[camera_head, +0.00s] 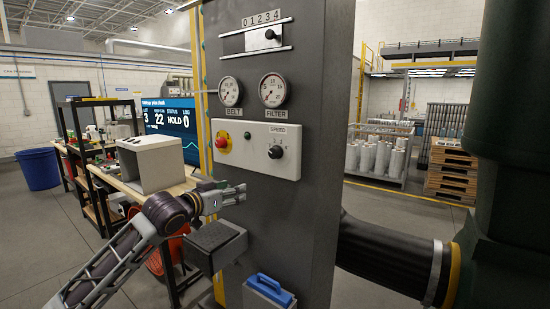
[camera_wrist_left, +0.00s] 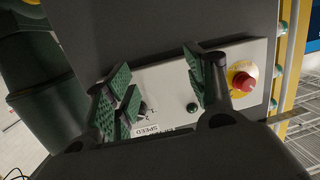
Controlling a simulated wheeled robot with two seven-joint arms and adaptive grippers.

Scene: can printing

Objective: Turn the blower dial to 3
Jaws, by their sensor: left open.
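The black dial marked SPEED (camera_head: 275,151) sits on the right half of a white panel (camera_head: 256,166) on the front of a tall grey cabinet. The dial also shows between the fingers in the left wrist view (camera_wrist_left: 142,106), partly covered by the left finger. Its exact setting is too small to read. My left gripper (camera_head: 241,193) is in front of the cabinet, below the panel and apart from the dial. In the left wrist view its green-padded fingers (camera_wrist_left: 162,88) are spread, with nothing between them touching. My right gripper is not in view.
A red button (camera_head: 222,142) is left of the dial, with a small green button beside it. Gauges marked BELT (camera_head: 230,91) and FILTER (camera_head: 272,90) are above, under a slot with a black knob (camera_head: 270,34) and numbers 0 to 4. A black duct (camera_head: 390,259) is at right.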

